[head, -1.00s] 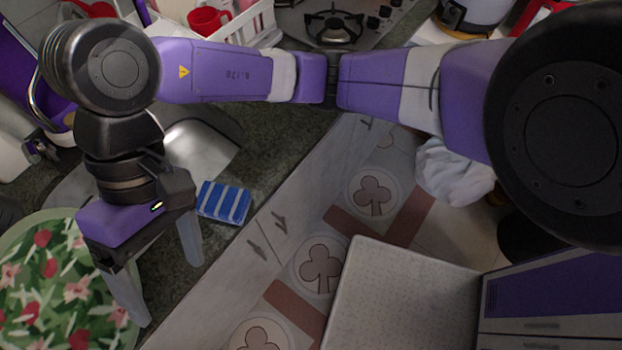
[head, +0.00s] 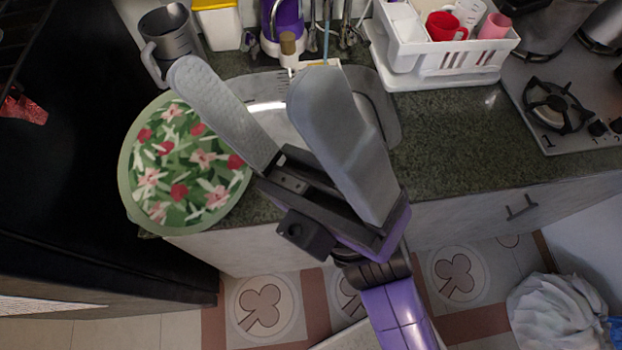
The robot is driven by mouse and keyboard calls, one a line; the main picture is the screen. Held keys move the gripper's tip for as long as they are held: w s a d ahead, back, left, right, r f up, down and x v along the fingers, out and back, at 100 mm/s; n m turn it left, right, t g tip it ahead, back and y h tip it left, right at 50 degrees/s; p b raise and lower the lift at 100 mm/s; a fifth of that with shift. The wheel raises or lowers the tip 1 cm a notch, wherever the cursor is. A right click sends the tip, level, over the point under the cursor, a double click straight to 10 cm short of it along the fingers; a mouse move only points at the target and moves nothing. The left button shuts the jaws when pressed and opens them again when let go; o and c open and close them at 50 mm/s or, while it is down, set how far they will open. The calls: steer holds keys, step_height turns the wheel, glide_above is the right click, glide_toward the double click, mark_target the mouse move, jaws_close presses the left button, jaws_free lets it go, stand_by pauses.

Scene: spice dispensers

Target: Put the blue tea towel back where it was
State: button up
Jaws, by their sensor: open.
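My gripper (head: 252,84) is open and empty, large in front of the camera, with its two grey fingers spread wide and pointing to the back. It covers part of the sink (head: 385,108) and the counter's front edge. I cannot make out the blue tea towel. The blue-and-white striped piece seen earlier on the counter by the sink is not visible; my gripper may hide it. A small blue patch (head: 616,332) shows at the lower right edge, too cut off to identify.
A round floral tray (head: 130,185) with a green rim sits on the counter at left. A grey pitcher (head: 172,42) stands behind it. A white dish rack (head: 440,75) with cups and a stove (head: 560,105) are at right. A crumpled white bundle (head: 555,315) is low at right. The green counter (head: 450,145) is clear between.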

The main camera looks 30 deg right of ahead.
steer(key=w+d+f+m+t+h, duration=0.1)
steer(key=d+f+m+t+h, duration=0.3)
steer(key=m+h, duration=0.65)
steer(key=w+d+f+m+t+h, duration=0.1)
steer(key=d+f+m+t+h, duration=0.1)
steer(key=f+m+h, duration=0.65)
steer(key=s+d+f+m+g+h, duration=0.2)
steer(key=s+d+f+m+g, duration=0.2)
steer(key=f, duration=0.6)
steer(key=s+d+f+m+g+h, duration=0.2)
steer(key=s+d+f+m+g, duration=0.3)
steer(key=s+f+m+g, duration=0.2)
step_height(320, 180, down, 3)
steer(key=shift+s+d+f+m+h, duration=0.15)
steer(key=shift+s+m+h, duration=0.25)
steer(key=shift+s+m, duration=0.7)
